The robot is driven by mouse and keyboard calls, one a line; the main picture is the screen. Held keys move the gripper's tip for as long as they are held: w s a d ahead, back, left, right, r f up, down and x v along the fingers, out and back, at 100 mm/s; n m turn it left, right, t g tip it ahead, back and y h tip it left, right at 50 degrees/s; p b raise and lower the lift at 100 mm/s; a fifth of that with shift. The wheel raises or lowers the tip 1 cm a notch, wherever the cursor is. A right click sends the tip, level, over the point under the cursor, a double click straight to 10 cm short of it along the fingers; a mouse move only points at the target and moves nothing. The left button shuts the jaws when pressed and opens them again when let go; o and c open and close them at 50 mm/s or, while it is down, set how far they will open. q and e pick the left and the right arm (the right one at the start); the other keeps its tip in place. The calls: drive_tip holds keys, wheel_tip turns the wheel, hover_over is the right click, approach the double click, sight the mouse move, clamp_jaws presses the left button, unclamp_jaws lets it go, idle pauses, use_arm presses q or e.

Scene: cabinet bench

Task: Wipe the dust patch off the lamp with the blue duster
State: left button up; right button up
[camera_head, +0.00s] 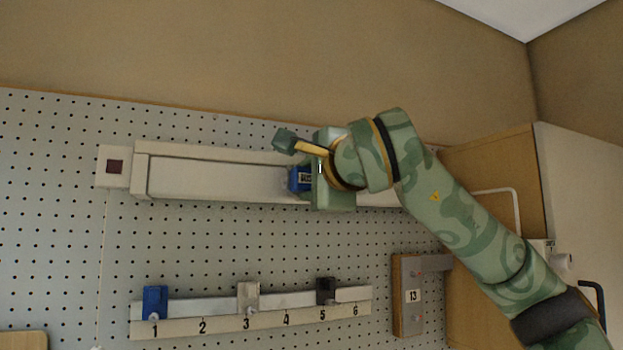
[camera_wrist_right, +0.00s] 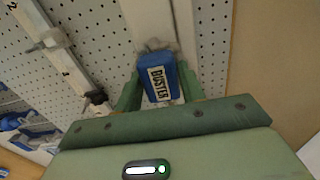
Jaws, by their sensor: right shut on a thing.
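The lamp (camera_head: 215,179) is a long pale fixture running across the upper pegboard; its right part is hidden behind my right arm. My right gripper (camera_head: 313,181) is shut on the blue duster (camera_head: 299,179), in front of the lamp. In the right wrist view the duster (camera_wrist_right: 157,78), labelled DUSTER, sits between the green fingers, with its far end at the lamp's pale face (camera_wrist_right: 148,22). I cannot tell whether it touches. Greyish shading shows around that end, but I cannot clearly make out a dust patch. My left gripper is not in view.
Below the lamp is a rail (camera_head: 250,318) numbered 1 to 6, with a blue block (camera_head: 155,302) at 1, a grey one (camera_head: 248,298) at 3 and a black one (camera_head: 325,290) at 5. A wooden panel (camera_head: 412,325) marked 13 and a cabinet (camera_head: 580,190) stand right.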

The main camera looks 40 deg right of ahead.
drive_tip(key=shift+x, duration=1)
idle(0.3)
